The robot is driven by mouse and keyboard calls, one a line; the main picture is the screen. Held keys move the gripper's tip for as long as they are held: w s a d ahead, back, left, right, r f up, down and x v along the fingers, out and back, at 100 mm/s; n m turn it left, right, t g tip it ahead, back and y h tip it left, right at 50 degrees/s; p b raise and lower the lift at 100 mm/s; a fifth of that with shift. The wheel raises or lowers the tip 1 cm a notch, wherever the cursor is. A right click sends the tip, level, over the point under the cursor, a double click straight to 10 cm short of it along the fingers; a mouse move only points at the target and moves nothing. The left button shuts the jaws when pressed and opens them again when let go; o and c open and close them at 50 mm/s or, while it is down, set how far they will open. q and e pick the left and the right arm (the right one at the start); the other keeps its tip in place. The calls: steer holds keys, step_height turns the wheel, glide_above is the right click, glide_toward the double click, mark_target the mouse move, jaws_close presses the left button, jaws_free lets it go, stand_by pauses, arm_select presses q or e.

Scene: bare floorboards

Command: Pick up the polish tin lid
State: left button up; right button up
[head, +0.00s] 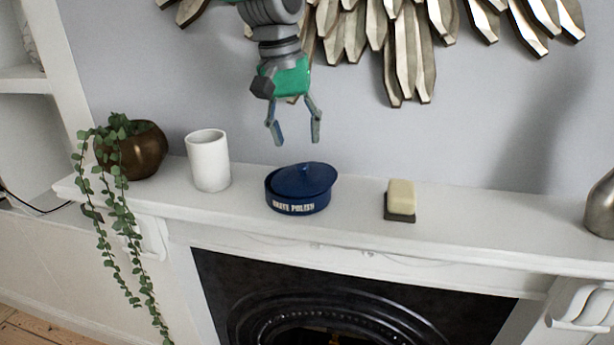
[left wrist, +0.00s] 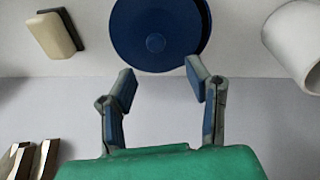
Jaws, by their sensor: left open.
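The blue polish tin (head: 297,204) stands on the white mantel shelf, with pale lettering on its front. Its blue lid (head: 303,180) has a small knob on top and sits on the tin, looking slightly off-centre. In the left wrist view the lid (left wrist: 155,20) is seen from above, with its knob facing me and a darker rim showing at the right. My left gripper (head: 294,136) is open and empty, above the lid with fingers pointing down. Its fingertips (left wrist: 160,78) show on either side below the knob in the left wrist view, apart from it. My right gripper is not seen.
A white cup (head: 208,160) and a brass pot with a trailing plant (head: 140,150) stand left of the tin. A sponge-like block (head: 401,198) lies to the right, and a metal vase (head: 602,205) stands at the far right. A metallic wall decoration (head: 400,45) hangs behind.

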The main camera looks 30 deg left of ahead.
mark_target(302, 164)
arm_select(q)
steer(key=shift+a+f, duration=0.15)
steer(key=shift+f, duration=0.4)
steer(key=f, duration=0.1)
steer(key=d+f, duration=0.1)
steer(key=f, duration=0.1)
steer(key=f+p, duration=0.1)
steer(key=shift+s+d+f, duration=0.15)
steer(key=shift+s+d, duration=0.05)
steer(key=shift+d, duration=0.05)
steer(key=shift+w+d+f, duration=0.1)
steer(key=shift+w+f, duration=0.05)
steer(key=shift+f, duration=0.2)
steer(key=shift+c, duration=0.3)
jaws_close()
